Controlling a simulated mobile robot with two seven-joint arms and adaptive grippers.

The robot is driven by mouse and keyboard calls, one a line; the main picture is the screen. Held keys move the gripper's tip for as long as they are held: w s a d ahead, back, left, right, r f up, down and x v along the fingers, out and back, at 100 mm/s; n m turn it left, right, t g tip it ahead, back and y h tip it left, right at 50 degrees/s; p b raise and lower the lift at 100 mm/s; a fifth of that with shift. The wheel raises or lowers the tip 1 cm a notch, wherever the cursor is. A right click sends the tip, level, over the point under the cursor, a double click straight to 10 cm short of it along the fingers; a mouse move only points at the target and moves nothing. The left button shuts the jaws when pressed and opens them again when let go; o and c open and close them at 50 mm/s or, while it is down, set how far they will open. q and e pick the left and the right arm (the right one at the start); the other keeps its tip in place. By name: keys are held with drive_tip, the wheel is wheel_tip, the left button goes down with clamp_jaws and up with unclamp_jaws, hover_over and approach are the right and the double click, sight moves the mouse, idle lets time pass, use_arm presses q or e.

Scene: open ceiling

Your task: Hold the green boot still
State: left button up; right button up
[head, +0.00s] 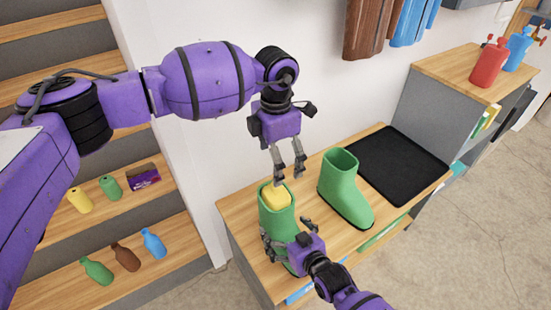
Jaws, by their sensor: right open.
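Two green boots stand upright on the wooden bench top. The left boot (276,220) has a yellow item (275,195) sticking out of its opening. The other boot (343,190) stands to its right, with its opening empty as far as I can see. My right gripper (287,231) is open at the front of the left boot, with its fingers spread around the lower shaft; I cannot tell whether they touch it. My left gripper (289,177) points down just above the left boot and the yellow item, fingers apart and empty. The left boot's foot is partly hidden by my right gripper.
A black mat (398,165) lies on the bench right of the boots. A shelf (130,215) with small bottles and a purple box (144,177) stands at left. Red (490,62) and blue (519,46) bottles stand on a higher cabinet (440,75) at right.

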drive_tip(key=v, duration=1.2)
